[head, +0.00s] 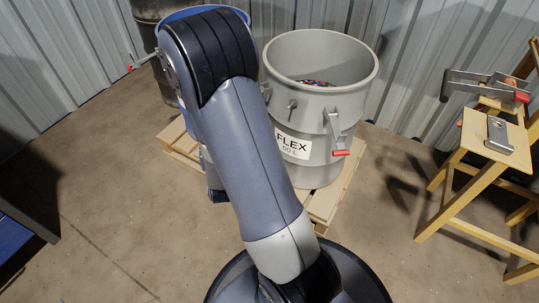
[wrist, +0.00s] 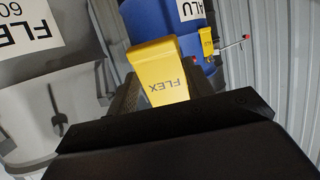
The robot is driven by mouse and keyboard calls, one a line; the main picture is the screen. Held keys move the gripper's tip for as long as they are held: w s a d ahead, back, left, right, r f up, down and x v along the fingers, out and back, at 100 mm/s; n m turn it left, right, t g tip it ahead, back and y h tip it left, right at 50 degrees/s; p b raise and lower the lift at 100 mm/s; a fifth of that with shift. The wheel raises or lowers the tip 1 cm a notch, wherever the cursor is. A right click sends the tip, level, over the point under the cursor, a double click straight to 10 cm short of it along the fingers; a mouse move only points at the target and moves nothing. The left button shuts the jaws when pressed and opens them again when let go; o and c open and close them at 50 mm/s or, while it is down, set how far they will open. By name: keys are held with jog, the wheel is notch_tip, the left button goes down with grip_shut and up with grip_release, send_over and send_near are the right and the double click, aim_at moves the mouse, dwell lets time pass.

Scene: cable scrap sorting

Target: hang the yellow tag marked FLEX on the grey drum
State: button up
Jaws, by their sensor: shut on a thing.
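The yellow tag (wrist: 168,78) marked FLEX is between the fingers of my gripper (wrist: 163,88) in the wrist view, and the gripper is shut on it. Its lettering appears upside down there. The grey drum (head: 318,95) stands open-topped on a pallet in the head view, with a white FLEX 60 L label and a small peg (head: 291,104) on its wall. The drum (wrist: 40,85) also shows at the left of the wrist view, beside the tag and apart from it. My arm hides the gripper and tag in the head view.
A blue drum (wrist: 150,20) labelled ALU stands beside the grey one, with another small yellow tag (wrist: 207,42) on it. The wooden pallet (head: 325,204) is underneath. A yellow wooden stand (head: 476,145) with a clamp (head: 470,82) is at the right. The floor between is clear.

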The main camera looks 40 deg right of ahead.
jog(key=s+d+m+g+h, duration=0.2)
jog(key=s+d+m+h, duration=0.3)
jog(key=d+h, duration=0.2)
jog(key=m+g+h, duration=0.4)
send_near(291, 121)
jog(key=shift+r+p+x, duration=0.2)
jog(key=shift+p+x, duration=0.1)
jog(key=shift+x, duration=0.45)
jog(key=shift+r+p+x, duration=0.15)
jog(key=shift+p+x, duration=0.2)
jog(key=shift+x, duration=0.4)
jog(key=shift+r+p+x, duration=0.2)
jog(key=shift+p+x, duration=0.1)
jog(key=shift+x, duration=0.45)
jog(key=shift+d, duration=0.25)
jog(key=shift+c, duration=0.8)
jog(key=shift+w+d+f+b, duration=0.1)
jog(key=shift+d+f+b, duration=0.1)
jog(key=shift+f+b, duration=0.1)
jog(key=shift+c, duration=1)
jog(key=shift+w+d+f+b, duration=0.15)
jog(key=shift+d+f+b, duration=0.1)
jog(key=shift+d+b, duration=0.25)
jog(key=shift+a, duration=0.1)
jog(key=o, duration=1.4)
jog(key=shift+c, duration=0.2)
